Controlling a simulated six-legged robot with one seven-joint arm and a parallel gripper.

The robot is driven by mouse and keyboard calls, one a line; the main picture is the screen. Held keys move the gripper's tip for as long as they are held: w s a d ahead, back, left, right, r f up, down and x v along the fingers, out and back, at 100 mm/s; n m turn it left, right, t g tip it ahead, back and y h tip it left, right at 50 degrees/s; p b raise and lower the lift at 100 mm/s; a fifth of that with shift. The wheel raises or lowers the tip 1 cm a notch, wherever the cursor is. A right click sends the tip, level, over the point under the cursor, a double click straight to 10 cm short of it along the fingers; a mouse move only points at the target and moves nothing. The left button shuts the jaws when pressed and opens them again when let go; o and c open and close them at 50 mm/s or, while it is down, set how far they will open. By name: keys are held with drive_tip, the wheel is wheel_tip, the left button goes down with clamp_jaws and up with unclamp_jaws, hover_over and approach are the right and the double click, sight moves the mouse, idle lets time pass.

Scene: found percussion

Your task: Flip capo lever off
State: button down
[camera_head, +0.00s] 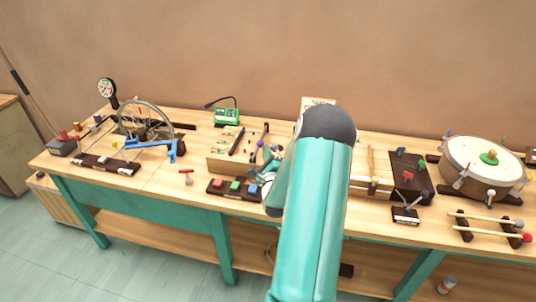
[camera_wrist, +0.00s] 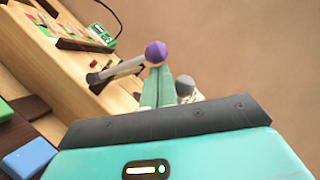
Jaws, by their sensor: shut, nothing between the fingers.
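The capo lever (camera_wrist: 118,70) is a grey bar with a purple ball knob (camera_wrist: 156,52) at its end, on a dark pivot at the edge of a wooden box. In the wrist view it points right, its knob at the tips of my gripper (camera_wrist: 159,74). The gripper's pale green fingers are closed together and hold nothing. I cannot tell whether they touch the knob. In the head view the purple knob (camera_head: 260,143) shows over the wooden box (camera_head: 228,166), just left of my arm, which hides part of that area.
A grey ball (camera_wrist: 185,87) is right of my fingers. Red, green and blue blocks on a dark strip (camera_head: 222,189) lie in front of the box. A green device (camera_head: 227,116) stands behind. A spoked wheel (camera_head: 147,118) is left, a drum (camera_head: 480,165) far right.

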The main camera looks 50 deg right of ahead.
drive_tip(key=w+r+n, duration=0.1)
drive_tip(key=n+y, duration=0.1)
drive_tip(key=n, duration=0.1)
drive_tip(key=shift+w+a+r, duration=0.35)
drive_tip(key=shift+a, duration=0.05)
drive_tip(key=w+n, duration=0.1)
drive_tip(key=n, duration=0.1)
drive_tip(key=w+a+n+g+y, duration=0.1)
drive_tip(key=w+n, duration=0.1)
drive_tip(key=w+a+r+n+g+y, duration=0.1)
drive_tip(key=w+n, duration=0.1)
drive_tip(key=shift+w+a, duration=0.1)
drive_tip(key=shift+a, duration=0.05)
idle(0.5)
